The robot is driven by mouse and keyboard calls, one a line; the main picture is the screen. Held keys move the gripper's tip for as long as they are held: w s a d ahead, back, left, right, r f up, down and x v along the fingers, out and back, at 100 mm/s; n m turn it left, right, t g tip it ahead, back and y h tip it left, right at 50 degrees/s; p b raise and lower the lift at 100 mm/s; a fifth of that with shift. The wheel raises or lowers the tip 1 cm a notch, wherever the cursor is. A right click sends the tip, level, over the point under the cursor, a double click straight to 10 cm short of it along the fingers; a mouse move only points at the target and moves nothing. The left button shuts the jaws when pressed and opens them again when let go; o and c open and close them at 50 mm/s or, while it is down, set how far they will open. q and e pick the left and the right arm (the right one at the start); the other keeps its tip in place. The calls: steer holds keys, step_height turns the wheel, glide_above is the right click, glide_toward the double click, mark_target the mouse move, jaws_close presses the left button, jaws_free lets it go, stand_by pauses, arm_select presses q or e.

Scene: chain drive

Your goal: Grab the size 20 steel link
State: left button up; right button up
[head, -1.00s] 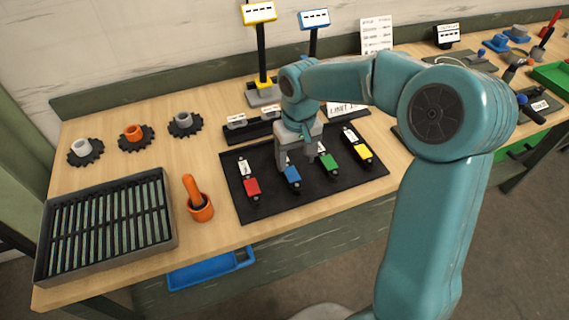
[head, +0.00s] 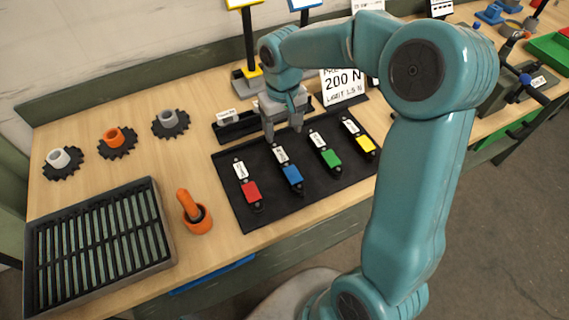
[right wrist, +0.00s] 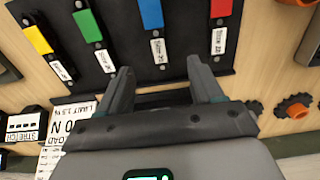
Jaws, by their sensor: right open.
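Four-coloured chain links lie in a row on a black mat (head: 300,190): red (head: 251,192), blue (head: 291,177), green (head: 331,158) and yellow (head: 366,144). Each has a white label, too small to read surely, so I cannot tell which is the size 20 steel link. My right gripper (head: 283,130) is open and empty above the mat's back edge, behind the blue link. In the right wrist view its fingers (right wrist: 160,72) spread either side of the blue link's label end (right wrist: 157,50), apart from it. The red link (right wrist: 220,10) lies right of them. My left gripper is out of view.
A slatted grey tray (head: 165,238) stands at the front left. Several gears lie at the back left. A 200 N sign (head: 343,84) and a dark block (head: 237,125) stand behind the mat.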

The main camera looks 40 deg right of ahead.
glide_above(286, 164)
steer(key=f, duration=0.7)
steer(key=shift+w+a+f+p, duration=0.2)
steer(key=shift+w+f+p, duration=0.05)
steer(key=shift+f+p, duration=0.1)
steer(key=shift+s+f, duration=0.2)
steer(key=shift+f, duration=0.3)
steer(key=f, duration=0.2)
steer(key=f+p, duration=0.1)
steer(key=f, duration=0.1)
steer(key=shift+s+d+f, duration=0.15)
steer(key=shift+d+f, duration=0.05)
steer(key=shift+f, duration=0.2)
steer(key=shift+s+f, duration=0.1)
steer(key=shift+f, duration=0.1)
jaws_close()
